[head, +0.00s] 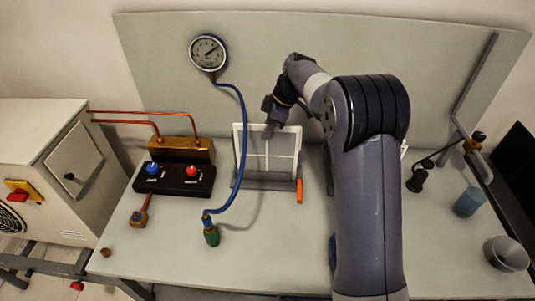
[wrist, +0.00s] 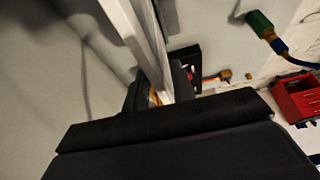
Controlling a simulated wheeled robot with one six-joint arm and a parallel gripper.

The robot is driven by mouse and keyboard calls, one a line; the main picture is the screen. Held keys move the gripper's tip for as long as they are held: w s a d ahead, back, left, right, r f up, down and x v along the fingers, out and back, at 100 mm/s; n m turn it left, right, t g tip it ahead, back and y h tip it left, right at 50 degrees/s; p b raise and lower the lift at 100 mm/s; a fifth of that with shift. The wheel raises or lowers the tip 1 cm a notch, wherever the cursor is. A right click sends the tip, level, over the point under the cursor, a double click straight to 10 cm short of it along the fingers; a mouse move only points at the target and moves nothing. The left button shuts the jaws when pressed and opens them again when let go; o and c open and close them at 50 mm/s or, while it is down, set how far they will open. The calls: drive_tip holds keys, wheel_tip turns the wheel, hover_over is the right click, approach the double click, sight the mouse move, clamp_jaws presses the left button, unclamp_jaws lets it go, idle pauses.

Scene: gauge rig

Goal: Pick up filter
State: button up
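The filter (head: 252,158), a white-framed panel with a cross bar, stands upright in a low grey holder (head: 272,184) on the bench, against the back panel. My gripper (head: 270,127) is at the filter's top edge, reaching down from above. In the wrist view the white frame (wrist: 146,42) runs down between my two dark fingers (wrist: 162,92). The fingers lie close on either side of it. Whether they press on it I cannot tell. My arm does not cover the filter in the head view, but the gripper hides a bit of its top.
A blue hose hangs from the gauge (head: 208,52) just left of the filter to a green-ended fitting (head: 211,236). A black valve block (head: 174,180) stands further left. An orange handle (head: 299,191) sits at the holder's right end. A blue cup (head: 467,203) and grey bowl (head: 506,254) stand far right.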

clamp_jaws()
drive_tip(key=shift+r, duration=0.2)
